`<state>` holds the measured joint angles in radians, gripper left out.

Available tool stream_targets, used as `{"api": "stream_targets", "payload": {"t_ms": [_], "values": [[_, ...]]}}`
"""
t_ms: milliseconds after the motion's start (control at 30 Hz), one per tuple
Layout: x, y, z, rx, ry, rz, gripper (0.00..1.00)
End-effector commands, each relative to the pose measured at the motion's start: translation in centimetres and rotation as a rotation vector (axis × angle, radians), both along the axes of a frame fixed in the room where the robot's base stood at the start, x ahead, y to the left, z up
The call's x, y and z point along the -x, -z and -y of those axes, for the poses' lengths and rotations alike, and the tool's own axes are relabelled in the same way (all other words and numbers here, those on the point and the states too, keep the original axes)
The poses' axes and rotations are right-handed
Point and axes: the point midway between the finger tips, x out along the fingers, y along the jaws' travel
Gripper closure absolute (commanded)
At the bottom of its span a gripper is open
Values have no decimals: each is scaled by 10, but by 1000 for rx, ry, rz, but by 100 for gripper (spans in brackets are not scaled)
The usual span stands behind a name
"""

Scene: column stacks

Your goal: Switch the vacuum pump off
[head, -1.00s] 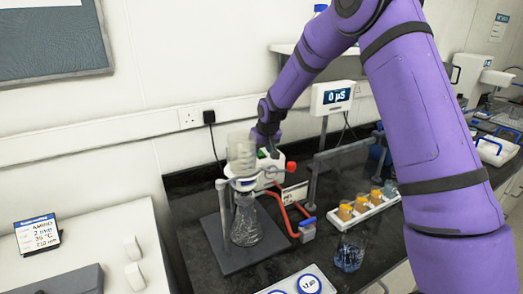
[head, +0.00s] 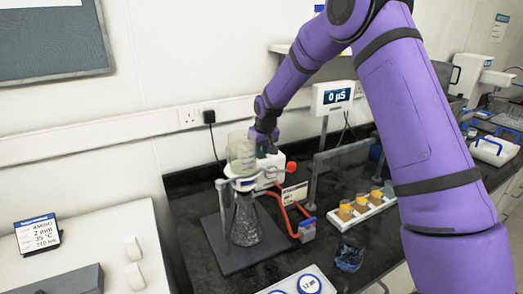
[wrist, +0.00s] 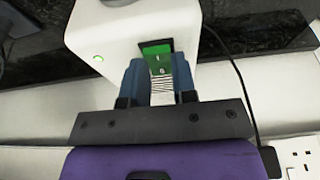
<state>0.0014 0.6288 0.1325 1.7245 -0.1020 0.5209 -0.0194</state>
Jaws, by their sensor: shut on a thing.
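The vacuum pump (head: 272,178) is a white box on the dark bench, behind the glass filter flask (head: 246,222) and joined to it by red tubing (head: 286,208). In the wrist view the pump (wrist: 95,35) has a green rocker switch (wrist: 157,49) in a dark frame and a small lit green ring. My gripper (wrist: 160,68) has its blue fingers at the pump face, one on each side of the switch, and is shut on it. The right finger covers part of the switch frame. In the head view my gripper (head: 266,143) is at the back of the pump, its fingertips partly hidden.
A clear funnel (head: 241,152) stands on the flask, close to my gripper. A display reading 0 µS (head: 333,97) and a white rack of orange-topped vials (head: 362,207) stand to the right. A wall socket (wrist: 300,166) is near.

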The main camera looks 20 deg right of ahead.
Motion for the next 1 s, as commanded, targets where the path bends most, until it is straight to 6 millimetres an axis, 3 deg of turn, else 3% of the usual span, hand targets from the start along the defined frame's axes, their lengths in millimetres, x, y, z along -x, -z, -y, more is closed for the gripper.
{"api": "stream_targets", "payload": {"t_ms": [300, 700, 733, 800, 833, 1000], "values": [[-4, -1, -1, 31, 0, -154, 98], [-4, -1, -1, 34, 0, -174, 98], [-4, -1, -1, 34, 0, -173, 70], [-4, -1, -1, 34, 0, -173, 54], [-4, -1, -1, 34, 0, -173, 49], [-4, -1, -1, 34, 0, -173, 49]]}}
